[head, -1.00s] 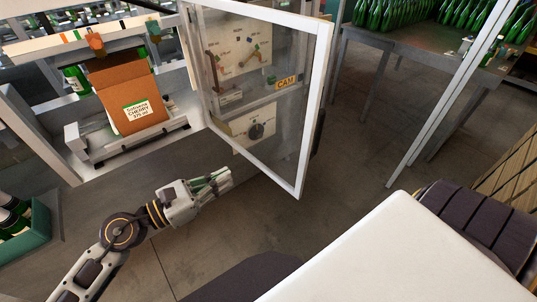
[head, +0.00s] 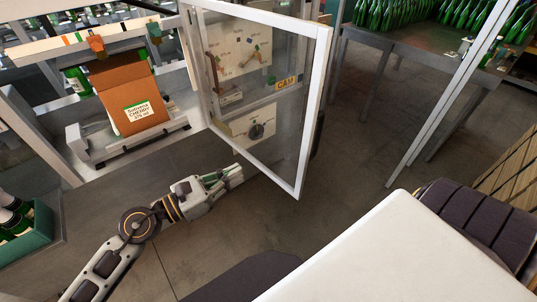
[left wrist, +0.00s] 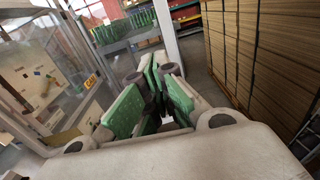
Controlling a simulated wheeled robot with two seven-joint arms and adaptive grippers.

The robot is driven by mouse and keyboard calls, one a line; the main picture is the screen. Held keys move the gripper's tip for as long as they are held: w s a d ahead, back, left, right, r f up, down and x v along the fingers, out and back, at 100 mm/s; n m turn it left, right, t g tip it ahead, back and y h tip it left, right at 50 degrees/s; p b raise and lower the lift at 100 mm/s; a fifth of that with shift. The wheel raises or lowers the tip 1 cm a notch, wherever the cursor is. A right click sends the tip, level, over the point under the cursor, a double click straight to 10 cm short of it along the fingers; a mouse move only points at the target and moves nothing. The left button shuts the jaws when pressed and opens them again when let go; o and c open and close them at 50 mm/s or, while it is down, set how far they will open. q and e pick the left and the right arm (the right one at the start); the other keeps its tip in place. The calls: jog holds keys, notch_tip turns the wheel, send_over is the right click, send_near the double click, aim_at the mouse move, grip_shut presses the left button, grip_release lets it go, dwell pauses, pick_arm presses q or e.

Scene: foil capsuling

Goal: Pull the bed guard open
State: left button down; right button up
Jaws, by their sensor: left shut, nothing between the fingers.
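The bed guard (head: 322,95) is a white-framed clear panel with a "CAM" label. In the head view it stands swung out from the machine frame, and the box area at left is uncovered. In the left wrist view the guard (left wrist: 67,35) is along the left side. My left gripper (head: 238,170) is shut and empty, with green pads. It is below the guard's lower edge in the head view and looks apart from it, though depth is hard to judge. In the left wrist view its fingers (left wrist: 155,72) are together. My right gripper is not in view.
An orange-brown carton (head: 130,95) sits in the machine bed at left. A green crate of bottles (head: 28,225) is at lower left. A table of green bottles (head: 425,45) stands at the back. Stacked cardboard (left wrist: 262,60) is at right in the left wrist view. Bare floor lies between.

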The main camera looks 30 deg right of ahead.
pick_arm(q)
jog(key=shift+d+p, duration=0.55)
jog(key=shift+d, duration=1.4)
jog(key=p, duration=0.2)
send_near(298, 140)
jog(key=shift+s+a+r, duration=0.1)
jog(key=shift+s+a, duration=0.1)
jog(key=shift+a, duration=0.25)
jog(key=shift+d, duration=0.15)
jog(key=d, duration=0.8)
jog(key=shift+w+b, duration=0.3)
jog(key=shift+w, duration=0.05)
jog(key=shift+w+d+b, duration=0.15)
jog(key=shift+d+b, duration=0.25)
jog(key=shift+d, duration=1.45)
jog(key=shift+w+a, duration=0.1)
jog(key=shift+a, duration=0.05)
